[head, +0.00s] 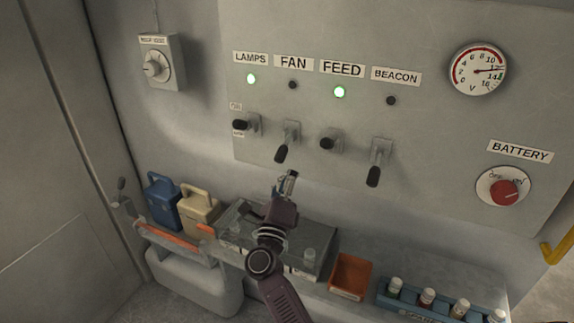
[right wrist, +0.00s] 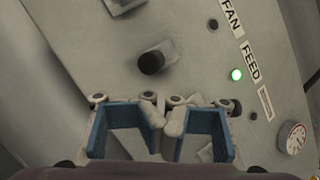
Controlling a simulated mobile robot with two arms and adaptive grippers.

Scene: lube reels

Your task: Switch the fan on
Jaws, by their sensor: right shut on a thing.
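The FAN switch lever (head: 281,154) points down under its label, and the fan lamp (head: 292,85) is dark. In the right wrist view the fan lever (right wrist: 151,62) shows as a dark knob ahead of my fingers. My right gripper (head: 290,176) is just below the fan lever and looks apart from it. In the right wrist view its blue-padded fingers (right wrist: 165,118) are drawn together. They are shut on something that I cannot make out. My left gripper is in neither view.
The LAMPS lever (head: 241,125), FEED lever (head: 327,143) and BEACON lever (head: 374,176) flank the fan lever. The lamps and feed lights are green. Below are a shelf with a grey case (head: 236,222), blue can (head: 162,199), orange bin (head: 350,274) and bottle rack (head: 422,311).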

